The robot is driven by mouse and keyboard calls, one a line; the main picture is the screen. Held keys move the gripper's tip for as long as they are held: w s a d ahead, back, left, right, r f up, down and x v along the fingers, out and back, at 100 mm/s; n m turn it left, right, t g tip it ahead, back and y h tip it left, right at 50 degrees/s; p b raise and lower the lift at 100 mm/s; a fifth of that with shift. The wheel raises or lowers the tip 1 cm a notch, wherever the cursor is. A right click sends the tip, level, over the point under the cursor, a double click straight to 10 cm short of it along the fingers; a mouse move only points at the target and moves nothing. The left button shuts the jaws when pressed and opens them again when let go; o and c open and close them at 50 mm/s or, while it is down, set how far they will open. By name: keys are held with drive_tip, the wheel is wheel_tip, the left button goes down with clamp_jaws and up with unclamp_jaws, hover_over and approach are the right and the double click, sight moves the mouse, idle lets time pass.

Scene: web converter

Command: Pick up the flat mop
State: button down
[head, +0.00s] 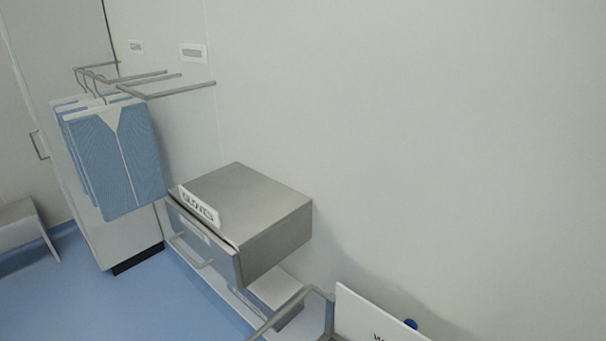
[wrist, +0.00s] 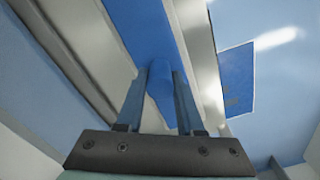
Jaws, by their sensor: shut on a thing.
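In the wrist view my gripper (wrist: 163,72) is shut on a blue piece that I take to be part of the flat mop (wrist: 160,92). The piece sits between the two fingers and joins or overlaps a long flat blue strip (wrist: 135,25) running up to the top edge. I cannot tell where one ends and the other begins. The mop's full shape is not visible. My gripper is not in the head view. A small blue knob (head: 410,323) shows there behind a white sign; I cannot tell whether it belongs to the mop.
Pale metal rails flank the strip in the wrist view, with a blue rectangular panel (wrist: 238,78) to the right. In the head view, a steel glove box (head: 245,205), a white sign (head: 365,318) and blue garments on hangers (head: 115,165) line the wall. Blue floor (head: 190,305) is open at left.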

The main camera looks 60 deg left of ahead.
idle(0.6)
wheel_tip(320, 180, up, 10)
idle(0.5)
